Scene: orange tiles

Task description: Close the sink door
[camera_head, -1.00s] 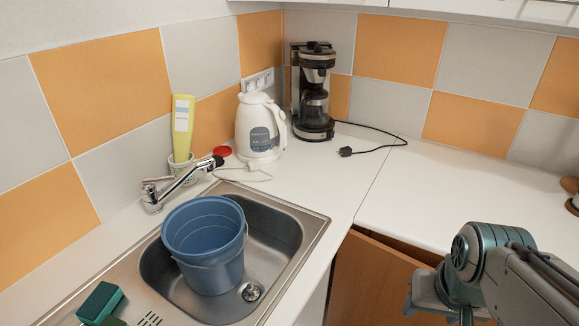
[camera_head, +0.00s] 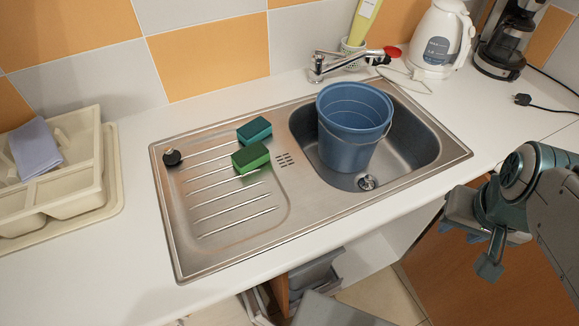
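The space under the sink is open at the front. A brown wooden panel (camera_head: 282,296), seen nearly edge-on below the counter's front edge, looks like the sink door standing open; its lower part is out of frame. The steel sink (camera_head: 216,262) is set in the white counter above. My gripper (camera_head: 468,249) is at the right, pointing down in front of another brown cabinet front (camera_head: 485,285). Its two fingers are apart with nothing between them. It is well to the right of the sink door panel and not touching it.
A grey bin-like object (camera_head: 316,270) shows beside the panel. A blue bucket (camera_head: 350,150) stands in the basin, and two sponges (camera_head: 252,157) lie on the drainboard. A cream dish rack (camera_head: 78,205) is at left. Bare floor (camera_head: 375,296) shows below.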

